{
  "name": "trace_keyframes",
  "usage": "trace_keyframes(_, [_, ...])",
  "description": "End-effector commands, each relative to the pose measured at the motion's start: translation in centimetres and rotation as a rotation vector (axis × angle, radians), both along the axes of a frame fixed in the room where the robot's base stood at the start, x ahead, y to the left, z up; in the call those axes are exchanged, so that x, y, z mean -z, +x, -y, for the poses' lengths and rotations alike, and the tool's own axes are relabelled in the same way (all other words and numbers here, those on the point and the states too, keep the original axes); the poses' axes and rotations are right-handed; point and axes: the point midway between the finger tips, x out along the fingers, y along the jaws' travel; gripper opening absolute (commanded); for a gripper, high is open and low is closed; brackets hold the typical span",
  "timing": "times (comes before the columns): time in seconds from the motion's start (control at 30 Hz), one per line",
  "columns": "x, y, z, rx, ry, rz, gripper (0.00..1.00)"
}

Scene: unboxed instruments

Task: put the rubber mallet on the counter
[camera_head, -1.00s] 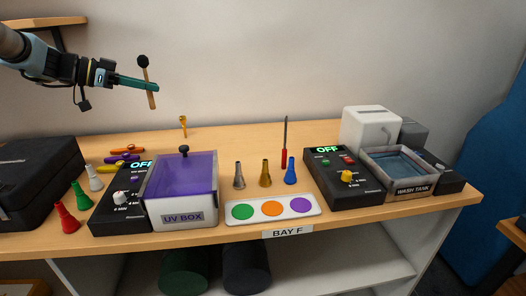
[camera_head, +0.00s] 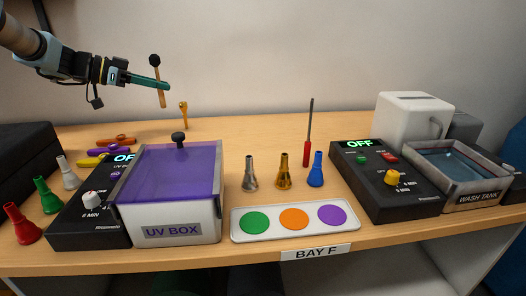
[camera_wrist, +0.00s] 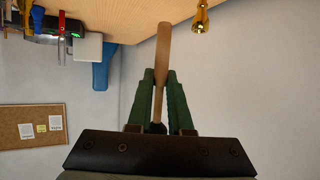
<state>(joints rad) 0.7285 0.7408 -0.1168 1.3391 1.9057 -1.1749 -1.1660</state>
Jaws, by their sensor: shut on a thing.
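The rubber mallet (camera_head: 160,88) has a black head and a light wooden handle. My gripper (camera_head: 165,85) is shut on the mallet and holds it in the air above the back left of the counter (camera_head: 255,137), near the wall. In the head view the mallet stands nearly upright with its black head on top. In the wrist view the mallet's handle (camera_wrist: 162,55) shows between the two green fingers (camera_wrist: 160,80), and its head is mostly hidden by the gripper.
The purple-lidded UV box (camera_head: 170,190) is at front left. Several mouthpieces stand around, including a gold one (camera_head: 183,112) at the back near the mallet. A red-handled screwdriver (camera_head: 307,150) stands upright. A wash tank (camera_head: 455,170) is at right. The back middle of the counter is clear.

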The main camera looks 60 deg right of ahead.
Motion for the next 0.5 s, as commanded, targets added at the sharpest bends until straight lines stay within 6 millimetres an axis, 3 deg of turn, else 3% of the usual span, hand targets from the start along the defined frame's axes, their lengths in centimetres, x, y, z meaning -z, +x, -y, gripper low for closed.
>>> trace_keyframes(0.17, [0.4, 0.0, 0.0, 0.000, 0.001, -0.001, 0.00])
trace_keyframes(0.5, [5.7, 0.0, 0.0, -0.001, 0.002, -0.002, 0.00])
